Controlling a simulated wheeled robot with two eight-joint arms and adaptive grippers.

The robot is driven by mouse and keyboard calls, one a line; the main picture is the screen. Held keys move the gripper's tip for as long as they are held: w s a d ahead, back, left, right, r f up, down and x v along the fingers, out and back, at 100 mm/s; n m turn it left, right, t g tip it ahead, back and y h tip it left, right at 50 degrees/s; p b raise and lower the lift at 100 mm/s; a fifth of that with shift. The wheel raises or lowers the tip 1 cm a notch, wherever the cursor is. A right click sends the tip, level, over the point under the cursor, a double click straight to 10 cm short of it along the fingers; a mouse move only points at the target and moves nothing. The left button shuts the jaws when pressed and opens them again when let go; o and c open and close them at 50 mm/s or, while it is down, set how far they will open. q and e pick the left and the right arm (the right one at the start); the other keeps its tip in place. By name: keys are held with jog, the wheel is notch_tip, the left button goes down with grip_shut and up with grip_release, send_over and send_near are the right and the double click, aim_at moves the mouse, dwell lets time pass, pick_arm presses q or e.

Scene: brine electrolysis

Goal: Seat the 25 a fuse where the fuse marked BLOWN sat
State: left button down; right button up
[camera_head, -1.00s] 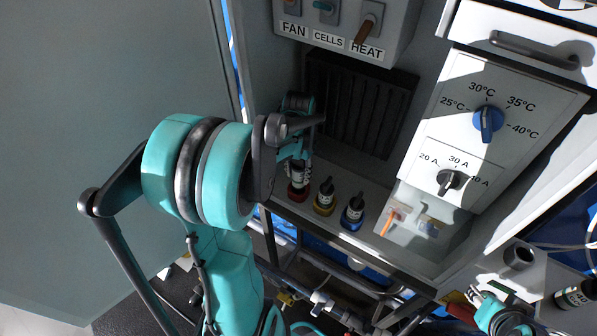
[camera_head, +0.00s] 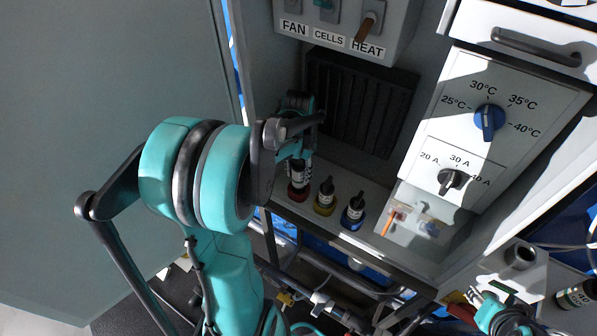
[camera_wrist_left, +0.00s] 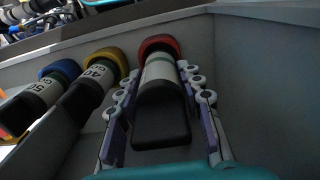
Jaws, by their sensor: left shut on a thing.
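My left gripper (camera_head: 299,174) is shut on a fuse with a red base (camera_head: 297,194) on a ledge inside the cabinet. In the left wrist view the red-ringed fuse (camera_wrist_left: 162,82) lies between both fingers, its dark end towards the camera. A yellow-based fuse (camera_head: 325,196) and a blue-based fuse (camera_head: 353,212) stand beside it to the right.
A round black socket (camera_head: 520,256) sits on a pale block at the right. A dark finned plate (camera_head: 362,103) is behind the fuses. The cabinet wall closely borders the red-based fuse.

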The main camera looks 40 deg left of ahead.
pick_arm(q)
jog(key=shift+f+b, duration=2.15)
jog(key=shift+b, duration=0.45)
dwell(2.9)
jog(key=c, duration=0.9)
grip_release()
jog(key=shift+r, duration=0.1)
notch_tip(320, 180, up, 12)
jog(key=shift+f, duration=0.1)
